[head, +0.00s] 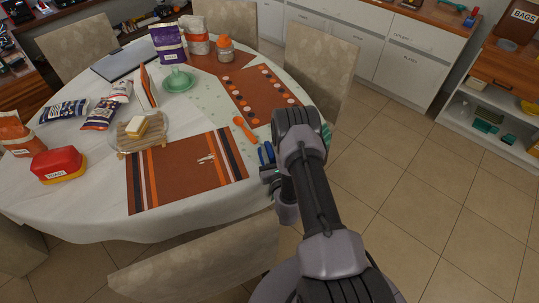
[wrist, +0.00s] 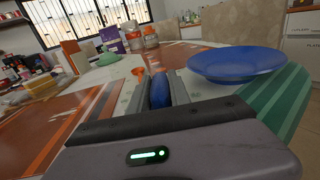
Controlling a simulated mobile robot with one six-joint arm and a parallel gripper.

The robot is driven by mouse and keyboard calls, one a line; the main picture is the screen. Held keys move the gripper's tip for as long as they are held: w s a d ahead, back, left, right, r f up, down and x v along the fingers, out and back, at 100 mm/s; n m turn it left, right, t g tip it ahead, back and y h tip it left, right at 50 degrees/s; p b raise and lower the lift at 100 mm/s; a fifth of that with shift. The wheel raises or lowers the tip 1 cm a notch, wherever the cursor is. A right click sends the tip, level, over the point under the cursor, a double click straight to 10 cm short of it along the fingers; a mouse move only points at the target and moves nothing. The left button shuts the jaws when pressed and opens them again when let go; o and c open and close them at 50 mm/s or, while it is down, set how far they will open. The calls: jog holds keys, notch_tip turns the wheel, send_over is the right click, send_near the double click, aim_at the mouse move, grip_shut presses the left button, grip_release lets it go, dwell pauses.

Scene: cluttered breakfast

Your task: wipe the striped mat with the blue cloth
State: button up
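The striped mat (head: 170,180) is brown with black, white and orange stripes at both ends. It lies flat at the near side of the round table, and its striped end shows at left in the wrist view (wrist: 75,125). Small pale marks or bits (head: 206,159) are on it. My gripper (head: 265,157) is just right of the mat, near the table's right edge. In the wrist view, my gripper's fingers (wrist: 158,92) flank a bunched blue thing, which looks like the blue cloth (wrist: 158,90) and fills the gap between them. Whether it touches the table is hidden.
A blue plate (wrist: 236,62) and a green striped mat (wrist: 287,100) lie right of my gripper. An orange spoon (head: 244,128) and a dotted mat (head: 258,93) lie beyond. Chairs surround the table.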

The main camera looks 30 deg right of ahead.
grip_shut()
jog(key=shift+r+p, duration=1.85)
jog(key=shift+r, duration=0.7)
